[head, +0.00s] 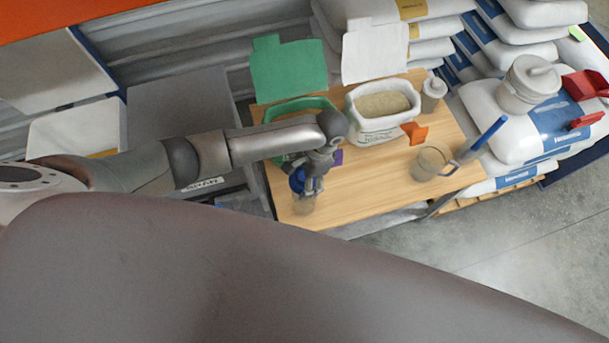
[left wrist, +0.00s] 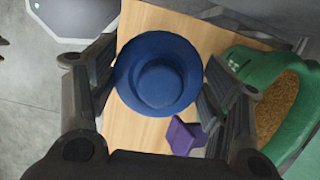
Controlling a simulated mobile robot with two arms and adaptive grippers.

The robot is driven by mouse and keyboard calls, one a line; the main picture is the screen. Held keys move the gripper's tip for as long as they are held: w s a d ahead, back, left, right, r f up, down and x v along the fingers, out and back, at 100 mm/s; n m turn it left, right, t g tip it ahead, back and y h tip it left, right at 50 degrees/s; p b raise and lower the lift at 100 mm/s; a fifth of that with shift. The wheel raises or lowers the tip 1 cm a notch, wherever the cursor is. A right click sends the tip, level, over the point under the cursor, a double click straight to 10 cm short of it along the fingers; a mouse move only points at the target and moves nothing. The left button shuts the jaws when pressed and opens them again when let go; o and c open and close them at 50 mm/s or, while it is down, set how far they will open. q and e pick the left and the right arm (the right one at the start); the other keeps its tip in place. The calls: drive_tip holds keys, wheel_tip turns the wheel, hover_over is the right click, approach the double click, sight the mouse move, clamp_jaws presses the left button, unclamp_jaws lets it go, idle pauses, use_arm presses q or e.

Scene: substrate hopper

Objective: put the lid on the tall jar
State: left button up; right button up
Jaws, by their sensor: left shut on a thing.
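My left gripper (head: 312,186) is shut on a round blue lid (head: 297,180) near the front left of the wooden table. In the left wrist view the blue lid (left wrist: 160,75) sits between the two fingers (left wrist: 158,88) and looks roughly face-on. A clear jar (head: 303,204) shows directly below the lid in the head view, mostly hidden by the lid and fingers. I cannot tell whether the lid touches its rim. The jar is hidden in the left wrist view. My right gripper is not in view.
A green bag (head: 290,106) and a white bag (head: 378,132) of granules stand open behind. An orange piece (head: 414,132), a clear cup (head: 430,165), a blue-handled tool (head: 483,138) and a white bottle (head: 432,95) are right. A purple piece (left wrist: 183,136) lies beside the gripper.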

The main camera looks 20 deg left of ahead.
use_arm(q)
wheel_tip(320, 180, down, 2)
drive_tip(key=shift+b, duration=0.95)
wheel_tip(320, 180, down, 5)
drive_tip(key=b, duration=0.4)
drive_tip(key=shift+f+p, duration=0.3)
drive_tip(key=shift+f, duration=0.35)
idle(1.2)
